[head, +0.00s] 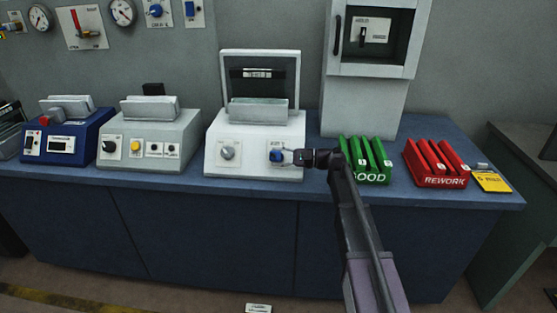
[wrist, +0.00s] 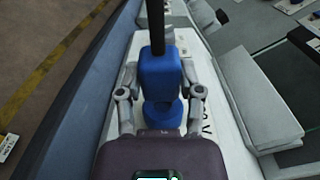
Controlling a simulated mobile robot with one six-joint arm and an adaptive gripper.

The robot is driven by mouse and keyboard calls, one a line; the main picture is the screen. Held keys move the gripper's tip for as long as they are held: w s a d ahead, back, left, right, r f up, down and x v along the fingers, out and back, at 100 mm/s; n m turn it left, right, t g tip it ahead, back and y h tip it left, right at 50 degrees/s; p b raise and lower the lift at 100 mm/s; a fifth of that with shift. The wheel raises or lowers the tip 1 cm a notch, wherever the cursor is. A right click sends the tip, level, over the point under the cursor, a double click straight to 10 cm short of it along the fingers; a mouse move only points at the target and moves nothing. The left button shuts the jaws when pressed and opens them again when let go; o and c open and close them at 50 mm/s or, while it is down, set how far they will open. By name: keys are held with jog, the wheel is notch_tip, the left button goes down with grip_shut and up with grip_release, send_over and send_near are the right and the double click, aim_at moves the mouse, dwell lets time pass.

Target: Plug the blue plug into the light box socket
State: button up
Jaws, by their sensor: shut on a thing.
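The white light box (head: 255,130) stands on the bench in the middle of the head view, with a raised screen behind it. The blue plug (head: 276,156) is at the right of its front panel, over a small labelled plate. My gripper (head: 284,156) reaches in from the right and is shut on the plug. In the wrist view the blue plug (wrist: 159,78) sits between my fingers (wrist: 160,68), with a black cable or rod running up from it. The socket face is hidden, so I cannot tell how far in the plug sits.
A grey knob (head: 228,151) is left of the plug on the same front. A green GOOD rack (head: 367,178) and a red REWORK rack (head: 444,181) stand to the right, near my arm. A white device (head: 152,135) and a blue device (head: 65,138) stand left.

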jog(key=shift+w+f, duration=0.3)
jog(key=shift+w, duration=0.1)
jog(key=shift+w+d+f+b, duration=0.1)
jog(key=shift+w+f+b, duration=0.25)
jog(key=shift+w+b, duration=0.2)
dwell(2.3)
jog(key=o, duration=1.2)
jog(key=shift+c, duration=0.2)
jog(key=shift+d, duration=0.15)
jog(key=d, duration=0.7)
jog(key=shift+s+d, duration=0.35)
jog(key=shift+r, duration=0.1)
